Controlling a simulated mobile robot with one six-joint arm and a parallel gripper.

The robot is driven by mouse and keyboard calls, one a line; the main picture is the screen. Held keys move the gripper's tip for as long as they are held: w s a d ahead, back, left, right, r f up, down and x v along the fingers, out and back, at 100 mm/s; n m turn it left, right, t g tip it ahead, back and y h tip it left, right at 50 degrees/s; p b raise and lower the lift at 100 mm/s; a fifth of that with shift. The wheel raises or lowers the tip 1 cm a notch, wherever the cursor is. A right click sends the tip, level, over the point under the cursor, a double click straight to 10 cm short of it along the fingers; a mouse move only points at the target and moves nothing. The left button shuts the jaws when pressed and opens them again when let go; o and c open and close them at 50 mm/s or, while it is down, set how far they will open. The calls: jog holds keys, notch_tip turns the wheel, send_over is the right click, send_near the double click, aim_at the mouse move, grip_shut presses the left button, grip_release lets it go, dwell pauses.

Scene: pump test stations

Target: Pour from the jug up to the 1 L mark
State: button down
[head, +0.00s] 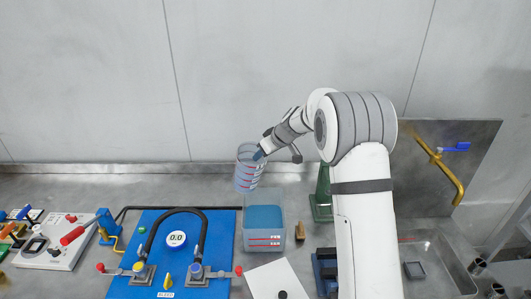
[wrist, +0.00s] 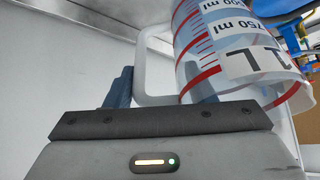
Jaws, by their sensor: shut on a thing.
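My gripper (head: 260,152) is shut on the handle of a clear jug (head: 249,170). In the wrist view my gripper (wrist: 160,94) has its fingers either side of the white handle, and the jug (wrist: 215,50) shows red lines and printed 500 ml, 750 ml and 1 L marks. The jug is held up near the back wall, about upright or slightly tilted. I cannot tell its liquid level. A clear square tank (head: 264,240) with blue contents and red marks low on its front stands just in front of and below the jug in the head view.
A blue pump board (head: 150,222) with hoses, valves and a 0.0 gauge (head: 176,239) lies left of the tank. A white sheet (head: 275,278) lies in front. A green stand (head: 322,200) and small brown block (head: 300,231) are right. A sink (head: 440,262) with brass tap (head: 448,175) lies farther right.

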jog(key=shift+g+h, duration=0.3)
jog(key=shift+s+d+f+g+h, duration=0.15)
jog(key=shift+d+f+g+h, duration=0.05)
jog(key=shift+g+h, duration=0.3)
jog(key=shift+s+d+f+g+h, duration=0.15)
jog(key=shift+d+g+h, duration=0.05)
jog(key=shift+g+h, duration=0.3)
